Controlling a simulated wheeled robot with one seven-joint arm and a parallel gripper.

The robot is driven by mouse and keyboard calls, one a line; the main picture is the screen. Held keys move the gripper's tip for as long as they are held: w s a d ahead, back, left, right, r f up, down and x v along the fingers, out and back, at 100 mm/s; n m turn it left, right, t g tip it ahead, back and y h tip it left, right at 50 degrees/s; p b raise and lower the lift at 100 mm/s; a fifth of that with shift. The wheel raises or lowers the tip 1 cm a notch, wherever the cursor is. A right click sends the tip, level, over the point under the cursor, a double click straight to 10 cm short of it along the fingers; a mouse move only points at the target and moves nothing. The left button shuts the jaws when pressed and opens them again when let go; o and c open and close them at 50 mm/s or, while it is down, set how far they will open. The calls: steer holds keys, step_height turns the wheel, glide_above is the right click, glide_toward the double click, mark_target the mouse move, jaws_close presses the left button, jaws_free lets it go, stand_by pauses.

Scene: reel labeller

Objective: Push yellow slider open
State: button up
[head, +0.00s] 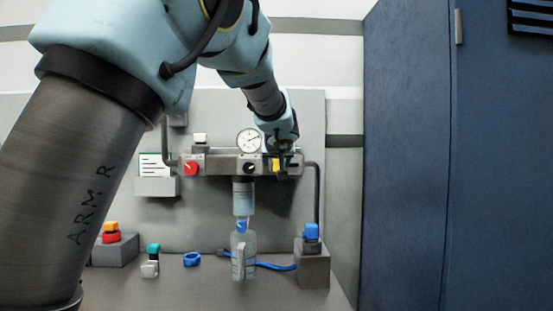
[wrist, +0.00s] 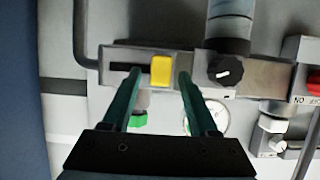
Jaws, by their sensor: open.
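The yellow slider (head: 276,165) sits on the right part of the grey valve bar on the wall panel. In the wrist view, which is turned over, the yellow slider (wrist: 161,70) is at the right end of a dark slot (wrist: 122,67). My gripper (wrist: 161,72) is open, with green fingers. The slider appears between the fingertips, one over the slot and one on the slider's other side. A narrow gap shows on each side; fingertip depth is unclear. In the head view my gripper (head: 284,157) is at the bar and partly covers the slot.
A black knob (head: 249,168), a pressure gauge (head: 249,140) and a red knob (head: 190,169) are left of the slider. A clear bottle (head: 243,252) stands below the bar. A pipe (head: 318,195) runs down at right. A blue cabinet (head: 410,160) stands farther right.

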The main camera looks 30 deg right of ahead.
jaws_close()
stand_by(0.5)
stand_by(1.0)
